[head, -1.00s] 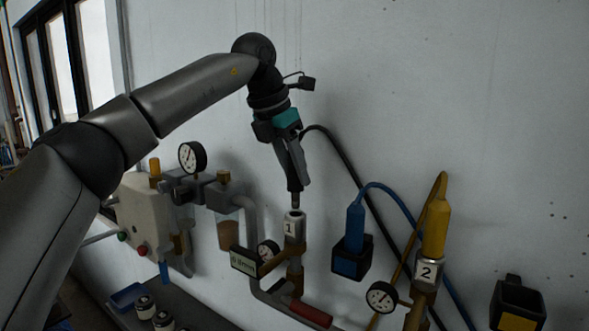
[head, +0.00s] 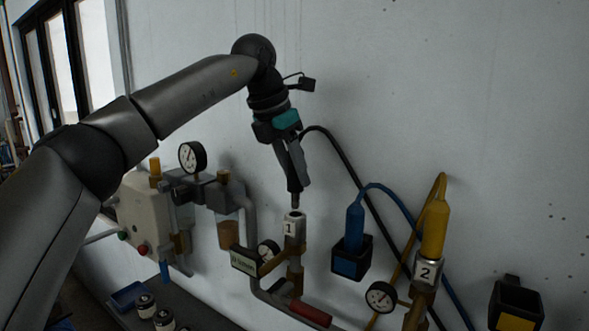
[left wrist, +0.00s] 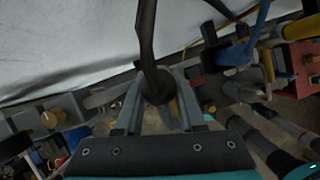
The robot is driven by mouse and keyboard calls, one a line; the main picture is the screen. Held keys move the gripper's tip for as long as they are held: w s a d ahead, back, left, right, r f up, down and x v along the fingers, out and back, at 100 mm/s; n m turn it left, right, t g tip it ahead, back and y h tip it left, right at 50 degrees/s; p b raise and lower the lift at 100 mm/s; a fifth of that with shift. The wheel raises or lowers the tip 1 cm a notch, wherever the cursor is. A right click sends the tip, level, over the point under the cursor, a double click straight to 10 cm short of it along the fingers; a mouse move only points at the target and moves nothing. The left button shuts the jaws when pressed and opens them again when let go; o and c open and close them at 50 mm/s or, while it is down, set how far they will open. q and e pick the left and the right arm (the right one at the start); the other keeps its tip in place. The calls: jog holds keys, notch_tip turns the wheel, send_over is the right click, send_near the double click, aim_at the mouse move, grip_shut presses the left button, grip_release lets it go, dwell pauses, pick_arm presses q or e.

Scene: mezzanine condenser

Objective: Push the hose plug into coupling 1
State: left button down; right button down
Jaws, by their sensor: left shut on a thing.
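My left gripper (head: 296,182) is shut on the black hose plug (head: 294,199) and holds it nearly upright, metal tip down. Coupling 1 (head: 293,230), a pale metal socket marked "1" on a brass fitting, stands directly below. The tip is at or just above its mouth; I cannot tell whether they touch. The black hose (head: 340,152) arches from the plug down to the right. In the left wrist view the plug (left wrist: 157,86) sits between the fingers and hides the coupling's mouth. My right gripper is not in view.
A blue plug (head: 355,225) sits in a black holder right of coupling 1. A yellow plug (head: 434,230) is in coupling 2 (head: 426,270). An empty-looking black holder (head: 516,304) is far right. Gauges (head: 192,157) and pipes are at left. The wall (head: 480,90) above is clear.

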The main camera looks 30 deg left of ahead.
aim_at(293, 191)
pick_arm(q)
jog(key=shift+f+b, duration=1.65)
jog(key=shift+f, duration=0.75)
jog(key=shift+c, duration=2.2)
grip_release()
jog(key=v, duration=1.5)
jog(key=shift+r, duration=0.2)
